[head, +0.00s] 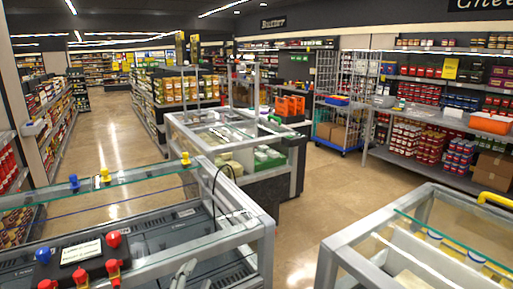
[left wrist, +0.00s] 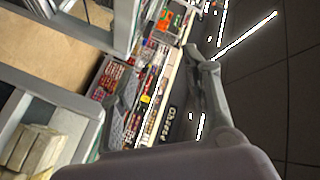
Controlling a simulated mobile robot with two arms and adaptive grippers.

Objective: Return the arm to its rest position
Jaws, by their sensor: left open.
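My left gripper (head: 182,270) shows small at the bottom of the head view, seen through the open frame of the near-left glass case. In the left wrist view its two grey fingers (left wrist: 157,76) are spread wide apart with nothing between them. The rest of my left arm is mostly hidden in the head view. My right gripper is in neither view.
A black control box (head: 82,258) with red and blue knobs sits on the near-left glass case (head: 262,232). Another case (head: 335,243) stands near right, a third (head: 250,150) farther back. Stocked shelves line the walls. Open floor (head: 300,205) lies between the cases.

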